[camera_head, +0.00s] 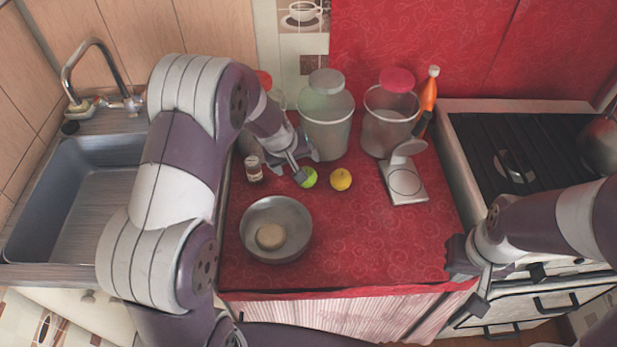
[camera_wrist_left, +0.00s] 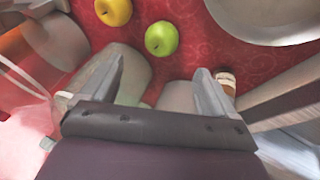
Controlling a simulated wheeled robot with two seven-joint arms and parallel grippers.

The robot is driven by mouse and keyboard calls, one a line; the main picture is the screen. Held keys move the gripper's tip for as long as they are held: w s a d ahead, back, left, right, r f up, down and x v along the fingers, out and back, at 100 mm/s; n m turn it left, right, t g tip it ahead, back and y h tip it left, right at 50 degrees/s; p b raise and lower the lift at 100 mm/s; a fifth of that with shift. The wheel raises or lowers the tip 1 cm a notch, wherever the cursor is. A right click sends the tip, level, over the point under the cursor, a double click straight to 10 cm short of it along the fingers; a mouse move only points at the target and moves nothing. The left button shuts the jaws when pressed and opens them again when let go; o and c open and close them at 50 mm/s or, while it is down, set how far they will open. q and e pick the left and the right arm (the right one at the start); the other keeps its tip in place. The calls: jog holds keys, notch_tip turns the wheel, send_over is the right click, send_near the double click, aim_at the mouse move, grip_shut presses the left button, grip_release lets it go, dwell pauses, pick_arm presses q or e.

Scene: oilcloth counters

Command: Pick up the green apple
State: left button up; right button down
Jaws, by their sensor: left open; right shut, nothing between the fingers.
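The green apple (camera_head: 309,178) lies on the red counter cloth, close beside my left gripper (camera_head: 307,167), which partly covers it in the head view. In the left wrist view the green apple (camera_wrist_left: 161,38) is fully visible, just beyond the gap between the open fingers of my left gripper (camera_wrist_left: 160,78). The fingers do not hold it. My right gripper (camera_head: 468,281) is shut and empty at the counter's front right corner, far from the apple.
A yellow fruit (camera_head: 341,179) lies just right of the apple. Tall canisters (camera_head: 325,125) stand behind. A small bottle (camera_head: 253,168) and a metal bowl (camera_head: 292,219) with a round item are left and in front. A white scale (camera_head: 405,184) is right. The front right cloth is clear.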

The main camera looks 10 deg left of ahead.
aim_at(312, 174)
pick_arm(q)
jog(key=x, duration=0.9)
jog(key=shift+f, duration=0.3)
jog(key=shift+r, duration=0.1)
jog(key=c, duration=1.2)
